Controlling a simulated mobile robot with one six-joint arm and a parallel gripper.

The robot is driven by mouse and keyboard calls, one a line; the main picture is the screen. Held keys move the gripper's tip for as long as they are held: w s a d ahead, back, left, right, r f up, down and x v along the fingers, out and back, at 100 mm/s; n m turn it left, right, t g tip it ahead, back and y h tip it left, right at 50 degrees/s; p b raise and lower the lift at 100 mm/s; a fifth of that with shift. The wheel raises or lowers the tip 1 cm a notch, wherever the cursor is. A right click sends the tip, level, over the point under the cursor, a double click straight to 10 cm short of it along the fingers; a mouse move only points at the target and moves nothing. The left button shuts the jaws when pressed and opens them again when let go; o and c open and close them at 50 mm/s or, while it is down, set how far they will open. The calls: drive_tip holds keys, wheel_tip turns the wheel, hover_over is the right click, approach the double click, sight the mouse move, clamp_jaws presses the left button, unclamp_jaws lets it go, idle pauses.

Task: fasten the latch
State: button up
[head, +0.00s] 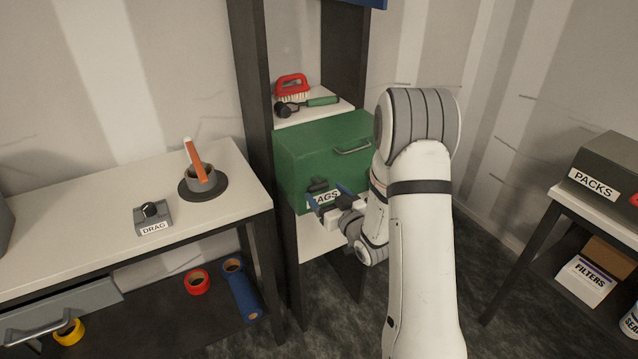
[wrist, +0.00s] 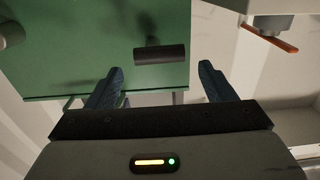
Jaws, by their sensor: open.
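A green box (head: 310,160) stands on a shelf of the dark-framed rack, with a grey handle (head: 352,147) and a partly hidden label ending in "AGS" on its front. A dark latch (head: 318,184) sits low on that front, left of the handle. In the wrist view it shows as a short dark bar (wrist: 160,54) against the green face (wrist: 80,50). My gripper (head: 328,196) is in front of the box near the latch. Its blue fingers (wrist: 160,72) are open and empty, with the bar just beyond and between them, apparently apart. I cannot tell whether the latch is fastened.
Above the box, a shelf (head: 338,108) holds a red brush (head: 292,88) and a green-handled tool (head: 318,102). The left bench (head: 90,190) bears a grey pot (head: 200,179) and a DRAG knob block (head: 153,217). A PACKS box (head: 606,170) stands on the right. My arm hides the box's right side.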

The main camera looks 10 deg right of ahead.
sight(319, 186)
drive_tip(key=p+x, duration=0.1)
drive_tip(key=x, duration=0.4)
drive_tip(key=shift+w, duration=0.1)
drive_tip(key=c, duration=0.9)
drive_tip(key=shift+d, duration=0.15)
drive_tip(key=shift+c, duration=0.4)
